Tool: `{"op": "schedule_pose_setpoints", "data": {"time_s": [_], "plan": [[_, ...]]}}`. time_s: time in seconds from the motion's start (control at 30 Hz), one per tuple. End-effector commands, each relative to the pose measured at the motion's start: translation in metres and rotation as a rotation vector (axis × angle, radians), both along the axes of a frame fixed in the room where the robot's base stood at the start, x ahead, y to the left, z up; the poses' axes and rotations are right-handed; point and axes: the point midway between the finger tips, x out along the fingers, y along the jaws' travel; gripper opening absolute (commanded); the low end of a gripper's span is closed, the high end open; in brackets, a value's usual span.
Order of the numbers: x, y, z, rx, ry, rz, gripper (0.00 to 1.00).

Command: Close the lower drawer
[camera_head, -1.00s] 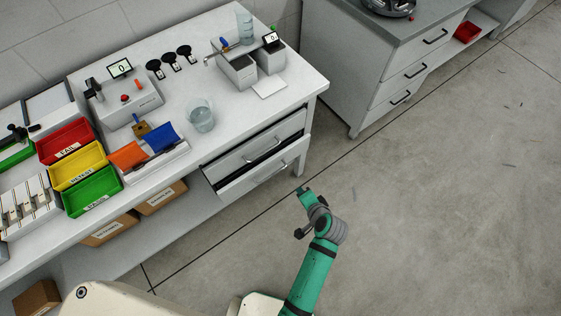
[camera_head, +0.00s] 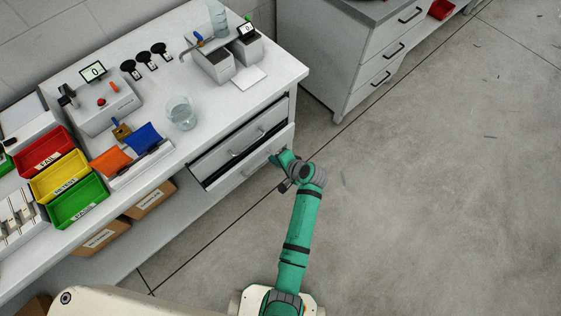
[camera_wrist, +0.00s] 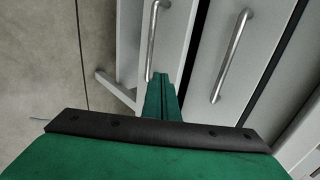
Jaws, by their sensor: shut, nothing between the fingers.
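The lower drawer (camera_head: 245,172) is a pale grey front with a bar handle, under the right end of the white bench. It seems to stand slightly out, with a dark gap along its top edge. It also shows in the wrist view (camera_wrist: 178,40), with its handle (camera_wrist: 153,40). My green gripper (camera_head: 274,158) is at the right part of this front. In the wrist view its fingers (camera_wrist: 160,78) are shut and empty, tips against or just off the front beside the handle's end. I cannot tell whether they touch.
The upper drawer (camera_head: 228,146), with its own handle (camera_wrist: 232,55), is just above, below a dark slot. A bench leg (camera_wrist: 115,88) stands beside the drawers. A glass beaker (camera_head: 181,113) and coloured bins (camera_head: 76,201) are on the bench. Floor (camera_head: 420,200) to the right is clear.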

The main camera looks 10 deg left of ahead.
Motion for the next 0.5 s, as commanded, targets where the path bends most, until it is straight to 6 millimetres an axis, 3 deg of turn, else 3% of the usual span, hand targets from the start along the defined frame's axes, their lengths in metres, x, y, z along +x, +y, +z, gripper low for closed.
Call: {"op": "schedule_pose_setpoints", "data": {"time_s": [0.2, 0.5], "plan": [[0.019, 0.025, -0.005, -0.001, -0.002, 0.002, 0.0], [0.028, 0.036, -0.005, -0.001, -0.001, 0.0, 0.0]]}}
